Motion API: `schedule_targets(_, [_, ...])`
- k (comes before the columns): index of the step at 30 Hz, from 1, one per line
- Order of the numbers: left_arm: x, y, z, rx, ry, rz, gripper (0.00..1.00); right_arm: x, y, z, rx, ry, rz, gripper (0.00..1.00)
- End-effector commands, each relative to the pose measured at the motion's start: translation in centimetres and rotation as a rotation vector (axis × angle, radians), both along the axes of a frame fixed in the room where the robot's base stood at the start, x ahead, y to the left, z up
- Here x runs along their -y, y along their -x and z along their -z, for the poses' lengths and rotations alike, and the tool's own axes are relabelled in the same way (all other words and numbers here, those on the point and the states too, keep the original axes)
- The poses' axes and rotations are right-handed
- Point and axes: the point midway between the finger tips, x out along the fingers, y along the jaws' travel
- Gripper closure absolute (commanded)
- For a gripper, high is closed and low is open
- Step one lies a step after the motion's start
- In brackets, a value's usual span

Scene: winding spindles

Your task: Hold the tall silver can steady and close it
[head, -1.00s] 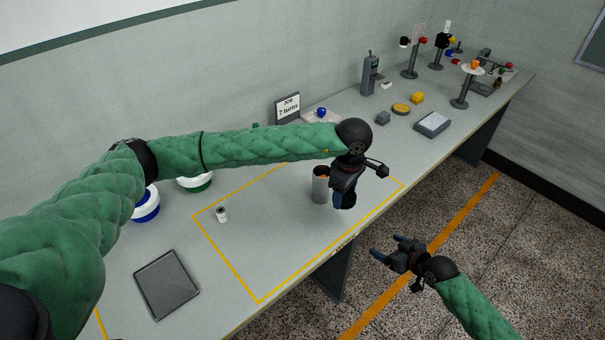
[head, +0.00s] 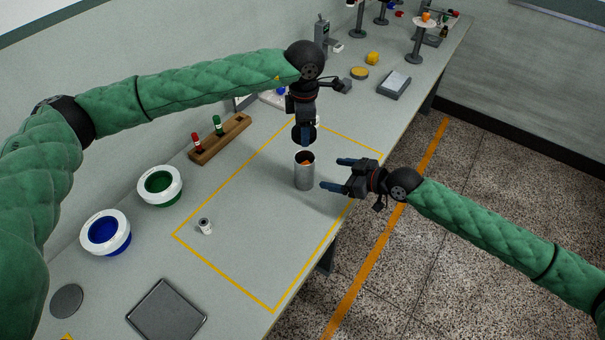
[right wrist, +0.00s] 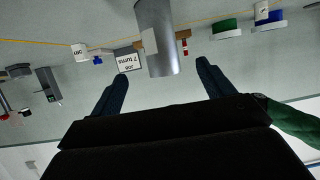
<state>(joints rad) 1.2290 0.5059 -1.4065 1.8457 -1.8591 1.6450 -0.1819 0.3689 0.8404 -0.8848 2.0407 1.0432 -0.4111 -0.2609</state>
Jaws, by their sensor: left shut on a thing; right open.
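The tall silver can (head: 304,172) stands upright and open-topped inside the yellow outline, with something orange inside. My left gripper (head: 304,143) points down just above the can's mouth, shut on a dark round thing partly hidden by the fingers; I cannot tell whether it is the lid. My right gripper (head: 333,174) is open, to the right of the can, its blue fingers pointing at it with a gap. In the right wrist view the can (right wrist: 157,40) shows upside down, beyond and between the spread fingertips (right wrist: 162,70).
A small white cylinder (head: 205,227) stands left in the outline. A dark tray (head: 167,312), blue bowl (head: 106,232), green bowl (head: 160,186) and wooden rack (head: 219,140) with red and green pieces lie around it. The 7 turns sign (right wrist: 128,60) shows in the wrist view.

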Motion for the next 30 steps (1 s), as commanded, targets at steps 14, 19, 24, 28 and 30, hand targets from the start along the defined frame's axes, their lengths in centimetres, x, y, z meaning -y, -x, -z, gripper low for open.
schedule_targets(14, [0.0, 0.0, 0.0, 0.0, 0.0, 0.001, 0.63, -4.4, -2.6, 2.0, 0.0, -0.002, -0.001, 0.2])
schedule_targets(19, [0.0, 0.0, 0.0, 0.0, 0.0, 0.001, 0.63, -6.3, -3.8, 3.1, -0.002, -0.002, 0.001, 0.2])
schedule_targets(24, [0.0, 0.0, 0.0, 0.0, 0.0, 0.001, 0.63, -8.0, -4.8, 3.8, 0.001, -0.001, 0.0, 0.2])
schedule_targets(28, [0.0, 0.0, 0.0, 0.0, 0.0, 0.001, 0.63, -8.8, -5.4, 4.3, 0.001, -0.001, 0.001, 0.2])
schedule_targets(30, [0.0, 0.0, 0.0, 0.0, 0.0, 0.001, 0.63, -9.1, -5.5, 4.4, 0.001, -0.001, 0.0, 0.2])
